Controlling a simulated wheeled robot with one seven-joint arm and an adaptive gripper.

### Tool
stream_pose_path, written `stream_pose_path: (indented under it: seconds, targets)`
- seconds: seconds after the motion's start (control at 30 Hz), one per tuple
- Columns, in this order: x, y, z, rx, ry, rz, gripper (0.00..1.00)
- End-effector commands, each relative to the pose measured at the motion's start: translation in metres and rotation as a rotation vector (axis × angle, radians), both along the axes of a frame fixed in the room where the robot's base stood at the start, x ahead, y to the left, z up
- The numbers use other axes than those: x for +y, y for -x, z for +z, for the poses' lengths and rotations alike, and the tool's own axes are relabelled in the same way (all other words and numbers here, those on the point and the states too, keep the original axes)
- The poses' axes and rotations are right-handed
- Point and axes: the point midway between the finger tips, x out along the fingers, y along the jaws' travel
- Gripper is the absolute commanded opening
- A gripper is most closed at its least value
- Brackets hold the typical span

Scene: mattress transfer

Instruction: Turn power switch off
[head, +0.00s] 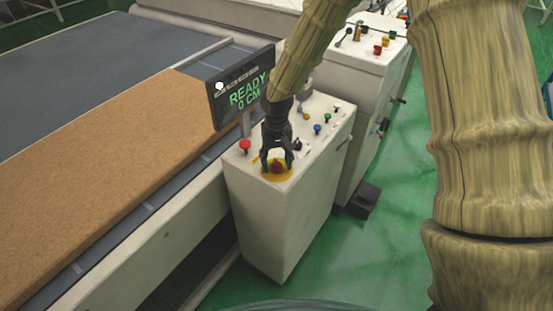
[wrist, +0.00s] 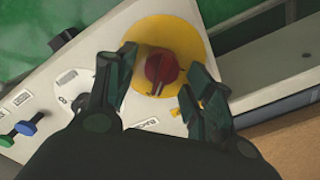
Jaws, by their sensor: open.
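The power switch is a red rotary knob (wrist: 161,68) on a round yellow plate (wrist: 188,38), on top of a white control cabinet (head: 262,225). In the head view the knob (head: 277,167) is partly covered by my gripper. My gripper (head: 276,162) points down over the yellow plate. In the wrist view my gripper (wrist: 157,75) is open, with one finger on each side of the red knob. The fingertips reach over the plate; I cannot tell whether they touch the knob.
A display (head: 240,87) reading "READY 0 CM" stands beside the cabinet. A red button (head: 245,145), a blue button (head: 317,129) and a green button (head: 327,118) are nearby. A brown mattress (head: 110,180) lies on the conveyor at left. Green floor (head: 390,230) is open at right.

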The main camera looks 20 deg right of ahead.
Motion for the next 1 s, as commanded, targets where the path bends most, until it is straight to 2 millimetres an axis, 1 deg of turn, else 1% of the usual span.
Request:
stream_pose_path:
  seconds: [0.33, 0.47, 0.5, 0.57, 0.83, 1.0]
  targets:
    - [0.0000, -0.0003, -0.0021, -0.001, 0.000, 0.000, 0.53]
    - [0.0000, -0.0003, -0.0020, -0.001, 0.000, 0.000, 0.29]
    - [0.0000, -0.0003, -0.0020, -0.001, 0.000, 0.000, 0.22]
    - [-0.0001, -0.0002, -0.0020, -0.001, 0.000, 0.000, 0.11]
    - [0.0001, -0.0003, -0.0016, -0.001, 0.000, 0.014, 0.10]
    - [0.0003, -0.0005, -0.0010, -0.001, 0.000, 0.072, 0.10]
